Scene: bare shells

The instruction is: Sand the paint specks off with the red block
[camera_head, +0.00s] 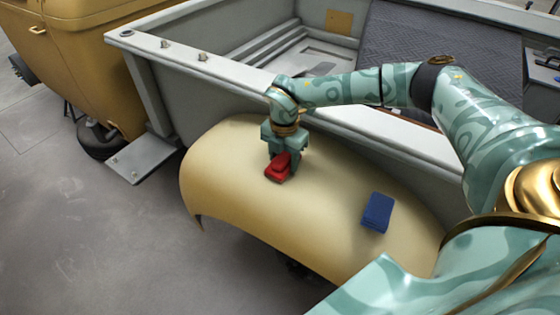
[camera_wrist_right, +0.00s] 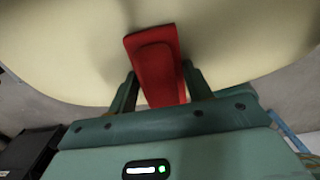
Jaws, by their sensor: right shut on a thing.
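The red block (camera_head: 279,168) is between the fingers of my right gripper (camera_head: 283,161), low over the cream curved panel (camera_head: 230,185). My right gripper is shut on it. In the right wrist view the red block (camera_wrist_right: 154,62) stands out from between the two fingers (camera_wrist_right: 158,92) against the pale panel (camera_wrist_right: 70,60). I cannot tell whether its underside touches the panel. I make out no paint specks on the panel; any under the block or gripper are hidden. My left gripper is not in view.
A dark blue block (camera_head: 377,212) lies on the right part of the panel. A grey open vehicle bed (camera_head: 215,75) runs behind the panel, with its wall close to my right arm. A mustard vehicle (camera_head: 90,50) stands at the upper left. Grey floor (camera_head: 90,220) is clear at lower left.

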